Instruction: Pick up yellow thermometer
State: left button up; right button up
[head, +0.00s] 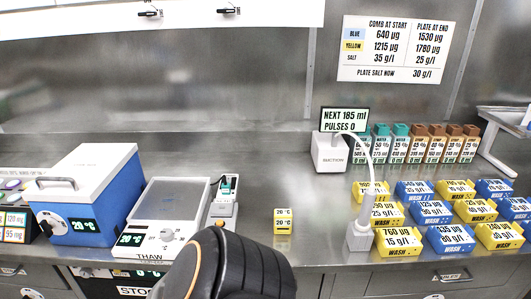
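The yellow thermometer (283,226) appears to be the small yellow block on the steel bench, near the middle of the head view. A dark rounded link of my arm with an orange band rises at the bottom centre, in front of the bench and just left of the thermometer. Neither gripper can be seen.
A white THAW unit (160,220) and a blue box (85,200) stand to the left. A white suction device (328,152) with a hose leading to a nozzle (359,238) stands to the right. Several yellow and blue WASH blocks fill the right side. Bench around the thermometer is clear.

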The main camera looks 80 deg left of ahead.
aim_at(283, 217)
jog(key=u, duration=2.4)
